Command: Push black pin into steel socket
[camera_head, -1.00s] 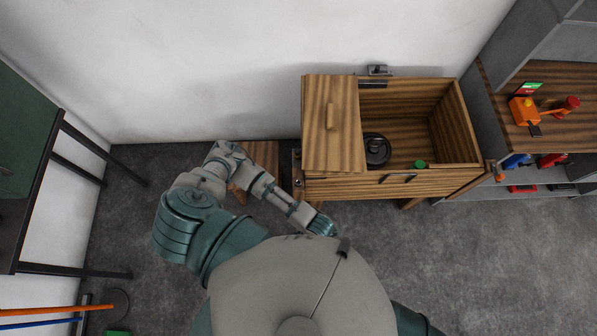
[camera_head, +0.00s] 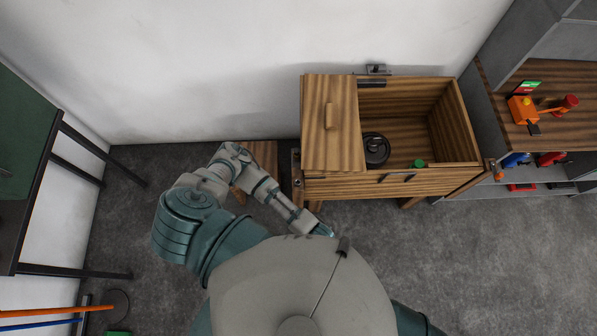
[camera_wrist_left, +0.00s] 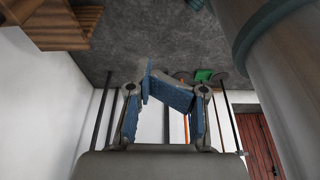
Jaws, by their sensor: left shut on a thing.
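My left gripper (camera_head: 325,231) is low in front of the wooden box's left part in the head view, beside my own body. In the left wrist view its blue-padded fingers (camera_wrist_left: 150,84) are closed together at the tips. What they hold is too small or hidden to make out. I cannot pick out a black pin in any view. A small round metal fitting (camera_head: 297,181) sits at the box's left front edge; I cannot tell whether it is the steel socket. My right gripper is not in view.
The wooden box (camera_head: 440,186) holds a black wheel (camera_head: 376,149) and a green piece (camera_head: 419,163); a handled lid panel (camera_head: 342,140) covers its left part. A shelf unit (camera_head: 560,140) stands right. A small wooden stool (camera_head: 264,153) is behind my left arm.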

